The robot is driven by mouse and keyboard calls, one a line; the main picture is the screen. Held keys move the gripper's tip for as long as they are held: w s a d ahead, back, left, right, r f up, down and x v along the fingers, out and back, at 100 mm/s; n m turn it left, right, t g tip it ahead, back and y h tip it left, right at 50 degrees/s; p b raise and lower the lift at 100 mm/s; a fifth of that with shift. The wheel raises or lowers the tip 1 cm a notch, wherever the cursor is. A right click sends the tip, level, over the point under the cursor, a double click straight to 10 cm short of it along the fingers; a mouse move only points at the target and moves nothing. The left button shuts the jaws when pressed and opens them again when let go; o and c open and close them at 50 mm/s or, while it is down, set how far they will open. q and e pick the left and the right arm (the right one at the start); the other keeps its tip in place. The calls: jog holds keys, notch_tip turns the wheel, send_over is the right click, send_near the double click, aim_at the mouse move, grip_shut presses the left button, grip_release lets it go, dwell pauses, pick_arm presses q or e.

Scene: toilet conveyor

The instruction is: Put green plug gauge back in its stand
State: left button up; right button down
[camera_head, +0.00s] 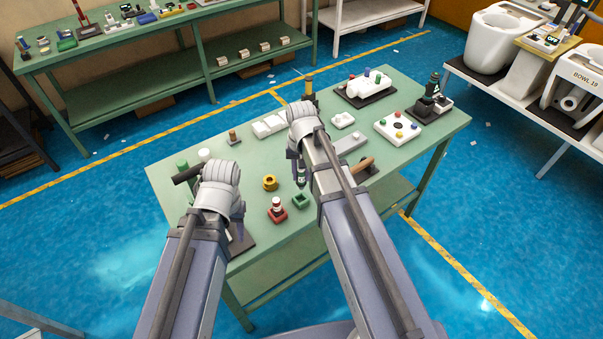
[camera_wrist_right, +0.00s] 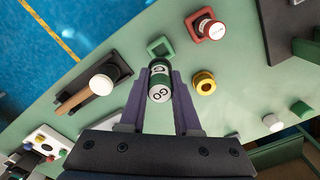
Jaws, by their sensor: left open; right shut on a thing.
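The green plug gauge (camera_wrist_right: 160,82) is between the fingers of my right gripper (camera_wrist_right: 160,92). Its white end, marked GO, faces the right wrist camera. In the head view the gauge (camera_head: 301,177) hangs roughly upright below the right gripper (camera_head: 297,157). The green square stand (camera_head: 301,201) is empty on the table. It shows just beyond the gauge in the right wrist view (camera_wrist_right: 161,47); the gauge is apart from it. My left gripper (camera_head: 238,212) is open, low at the table's left part and mostly hidden behind its own arm.
A red stand with a red gauge (camera_head: 277,210) is beside the green stand. A yellow ring (camera_head: 270,183) is close by. A wooden-handled tool (camera_wrist_right: 75,98) on a dark base is to the right. Blocks and trays fill the green table's (camera_head: 440,121) back and right.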

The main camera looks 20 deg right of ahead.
aim_at(301, 189)
jog(key=shift+w+a+r, duration=0.1)
jog(key=shift+a+r, duration=0.1)
jog(key=shift+r, duration=0.3)
jog(key=shift+d+r+p, duration=0.2)
jog(key=shift+r+p, duration=0.05)
jog(key=shift+p, duration=0.05)
jog(key=shift+a+f, duration=0.1)
jog(key=shift+a, duration=0.05)
pick_arm(q)
jog(key=shift+a+r, duration=0.1)
jog(key=shift+r, duration=0.55)
jog(key=shift+f+b, duration=2)
jog(key=shift+b, duration=0.1)
pick_arm(e)
jog(key=shift+f, duration=2.05)
pick_arm(q)
jog(key=shift+f, duration=0.25)
pick_arm(e)
jog(key=shift+f, duration=0.25)
pick_arm(q)
jog(key=shift+f+b, duration=2.25)
jog(key=shift+b, duration=0.2)
pick_arm(e)
jog(key=shift+f, duration=2.2)
